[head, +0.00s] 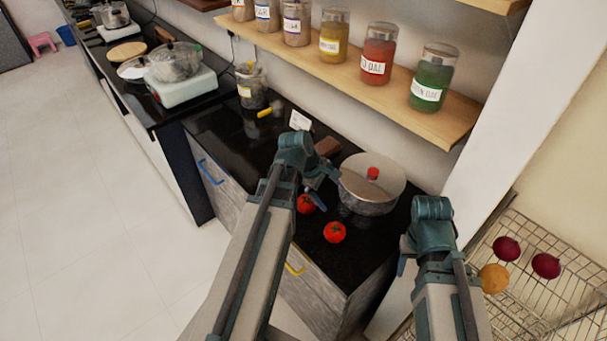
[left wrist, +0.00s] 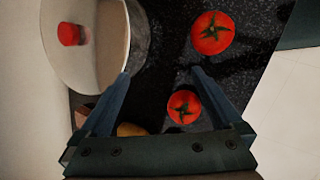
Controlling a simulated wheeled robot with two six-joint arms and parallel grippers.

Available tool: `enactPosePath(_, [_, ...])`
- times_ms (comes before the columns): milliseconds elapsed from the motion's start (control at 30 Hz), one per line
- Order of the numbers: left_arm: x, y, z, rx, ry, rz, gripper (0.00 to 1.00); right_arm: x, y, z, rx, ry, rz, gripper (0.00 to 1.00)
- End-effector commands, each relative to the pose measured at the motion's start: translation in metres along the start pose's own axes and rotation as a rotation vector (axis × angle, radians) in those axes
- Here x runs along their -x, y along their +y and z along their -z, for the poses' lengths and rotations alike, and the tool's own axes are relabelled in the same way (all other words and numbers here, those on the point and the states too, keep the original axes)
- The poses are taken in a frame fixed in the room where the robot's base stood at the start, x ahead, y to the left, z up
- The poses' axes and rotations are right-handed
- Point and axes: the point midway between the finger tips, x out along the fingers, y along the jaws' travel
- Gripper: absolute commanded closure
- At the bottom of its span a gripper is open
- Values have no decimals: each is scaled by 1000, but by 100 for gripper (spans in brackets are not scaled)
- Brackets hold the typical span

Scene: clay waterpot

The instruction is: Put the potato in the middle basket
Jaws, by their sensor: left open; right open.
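A yellow-brown rounded thing, probably the potato (left wrist: 130,129), shows partly in the left wrist view, low between the finger bases; the gripper body cuts off its lower part. I cannot make it out in the head view, where my left gripper covers that spot. My left gripper (head: 318,190) is open and empty above the black counter, beside the pot; its fingers also show in the left wrist view (left wrist: 160,73). My right gripper (head: 408,250) is open, left of the wire basket rack (head: 540,295); its fingers are mostly hidden. The rack's levels are hard to tell apart.
Two tomatoes (head: 335,232) (head: 306,204) lie on the counter (head: 367,255) near a lidded pot (head: 370,190). The rack holds two dark red round vegetables (head: 506,248) (head: 546,266) and an orange-yellow one (head: 493,278). A jar shelf (head: 400,90) overhangs the counter.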

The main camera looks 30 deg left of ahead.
Motion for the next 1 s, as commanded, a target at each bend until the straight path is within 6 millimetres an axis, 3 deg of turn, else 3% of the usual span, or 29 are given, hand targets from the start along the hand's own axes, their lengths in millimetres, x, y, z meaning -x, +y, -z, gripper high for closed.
enactPosePath(33, [3, 6, 30, 168, -11, -57, 0, -8, -1, 0, 0, 0, 0, 50])
enactPosePath(200, [29, 20, 105, 696, -91, -231, 0, -19, -2, 1, 0, 0, 0, 50])
enactPosePath(400, [57, 21, 164, 1087, -186, -362, 0, -26, -2, 2, 0, 0, 0, 50])
enactPosePath(500, [64, 20, 178, 1177, -214, -393, 0, -27, -2, 2, 0, 0, 0, 50])
enactPosePath(700, [66, 20, 182, 1215, -228, -404, 0, -28, -3, 2, 0, 0, 0, 50])
enactPosePath(1000, [19, 38, 186, 1209, -225, -401, 0, -66, -6, 4, 0, 0, 0, 50])
